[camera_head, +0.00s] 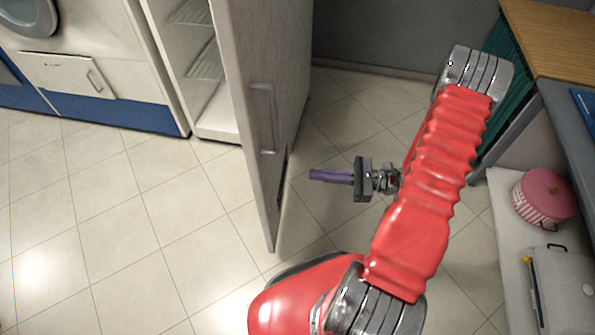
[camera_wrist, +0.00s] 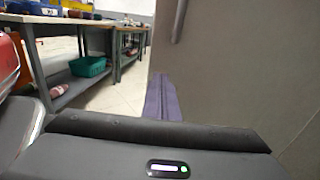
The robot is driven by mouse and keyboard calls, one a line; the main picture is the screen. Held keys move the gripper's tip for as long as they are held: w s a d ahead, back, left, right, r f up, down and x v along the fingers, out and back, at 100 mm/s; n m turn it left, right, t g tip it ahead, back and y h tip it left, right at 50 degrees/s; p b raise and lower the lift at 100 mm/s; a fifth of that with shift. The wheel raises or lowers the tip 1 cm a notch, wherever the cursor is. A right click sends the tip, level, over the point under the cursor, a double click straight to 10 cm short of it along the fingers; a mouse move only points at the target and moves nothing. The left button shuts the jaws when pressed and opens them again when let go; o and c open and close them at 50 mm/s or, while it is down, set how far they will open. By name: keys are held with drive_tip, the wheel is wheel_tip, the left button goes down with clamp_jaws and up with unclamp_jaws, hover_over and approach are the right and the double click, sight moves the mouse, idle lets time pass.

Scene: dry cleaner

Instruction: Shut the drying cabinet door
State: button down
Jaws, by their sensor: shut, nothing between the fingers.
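The drying cabinet door (camera_head: 240,100) is a tall grey panel standing wide open, swung out toward me, with a vertical bar handle (camera_head: 263,118) on its face. The drying cabinet (camera_head: 217,122) is white inside with wire shelves and stands open to the left of the door. My gripper (camera_head: 312,174) has purple fingers, shut and empty, pointing left at the door from its right side. In the head view a small gap seems to separate the fingertips from the panel. In the wrist view the fingers (camera_wrist: 162,98) show in front of the door (camera_wrist: 245,70), with the handle (camera_wrist: 179,20) above; contact cannot be told.
A white machine with a blue base (camera_head: 110,110) stands left of the cabinet. At right are a wooden-topped table (camera_head: 555,40) and a low shelf with a pink striped round box (camera_head: 543,198) and a grey case (camera_head: 565,285). The tiled floor left of the door is clear.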

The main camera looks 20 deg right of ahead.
sight(262, 170)
drive_tip(key=shift+x, duration=6.75)
